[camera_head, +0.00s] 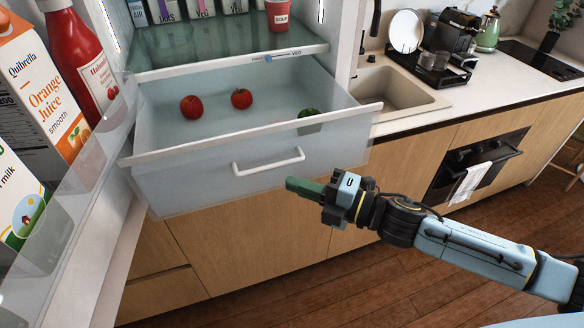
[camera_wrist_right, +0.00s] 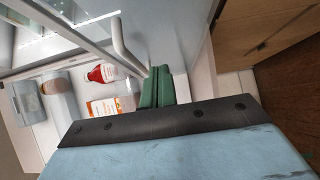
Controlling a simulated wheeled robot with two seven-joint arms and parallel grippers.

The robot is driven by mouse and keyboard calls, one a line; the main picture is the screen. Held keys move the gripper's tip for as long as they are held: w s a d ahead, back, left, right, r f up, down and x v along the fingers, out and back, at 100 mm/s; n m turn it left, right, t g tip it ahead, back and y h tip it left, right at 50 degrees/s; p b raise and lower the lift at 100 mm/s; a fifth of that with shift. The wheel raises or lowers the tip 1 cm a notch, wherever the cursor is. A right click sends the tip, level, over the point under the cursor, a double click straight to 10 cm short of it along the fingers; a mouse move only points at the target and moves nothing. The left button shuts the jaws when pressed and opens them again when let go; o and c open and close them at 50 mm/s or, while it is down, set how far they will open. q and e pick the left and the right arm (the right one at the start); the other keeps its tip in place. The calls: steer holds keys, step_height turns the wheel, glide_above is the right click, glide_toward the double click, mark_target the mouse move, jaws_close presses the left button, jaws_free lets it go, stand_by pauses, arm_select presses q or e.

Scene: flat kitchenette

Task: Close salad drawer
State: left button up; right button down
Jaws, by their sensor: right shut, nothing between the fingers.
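The salad drawer (camera_head: 200,178) is pulled out of the fridge in the head view. It is a clear box with a white handle (camera_head: 268,163) on its front. Inside lie two red tomatoes (camera_head: 191,107) (camera_head: 242,98) and a green round vegetable (camera_head: 309,121), partly hidden by the front rim. My right gripper (camera_head: 292,184) is shut and empty, in front of the drawer and just below and right of the handle. In the right wrist view the green fingers (camera_wrist_right: 157,88) are together near the handle (camera_wrist_right: 125,48); I cannot tell whether they touch it. My left gripper is not in view.
The open fridge door at the left holds a ketchup bottle (camera_head: 78,55) and an orange juice carton (camera_head: 40,80). A glass shelf (camera_head: 225,52) is above the drawer. The counter with a sink (camera_head: 395,95) and coffee machine (camera_head: 450,45) stands right. Wooden floor (camera_head: 370,285) is clear.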

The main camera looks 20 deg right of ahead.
mark_target(292, 173)
steer(key=shift+w+a, duration=0.2)
steer(key=shift+w, duration=1.9)
